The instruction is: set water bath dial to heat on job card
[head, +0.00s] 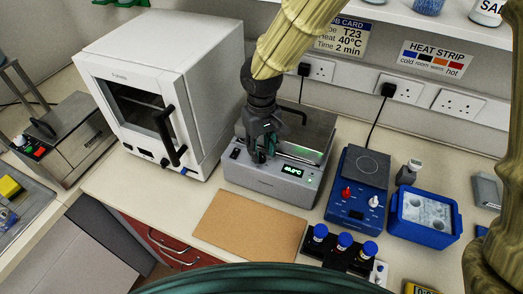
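The water bath (265,183) is a grey box with a metal lid on the bench, right of the white oven. Its small lit display (292,171) seems to read 40.0°C in green. My gripper (259,157) points down at the bath's front panel, left of the display. The dial is not visible; my gripper covers that part of the panel. I cannot tell whether the fingers touch or hold anything. The job card (343,36) on the wall is partly behind my arm and shows T23, 40°C and 2 min.
A white oven (150,88) stands close on the left. A blue hotplate (357,188) with red and white knobs and a blue tub (425,217) stand on the right. A brown mat (248,228) lies in front, clear. Blue-capped bottles (345,240) stand in a black rack at front right.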

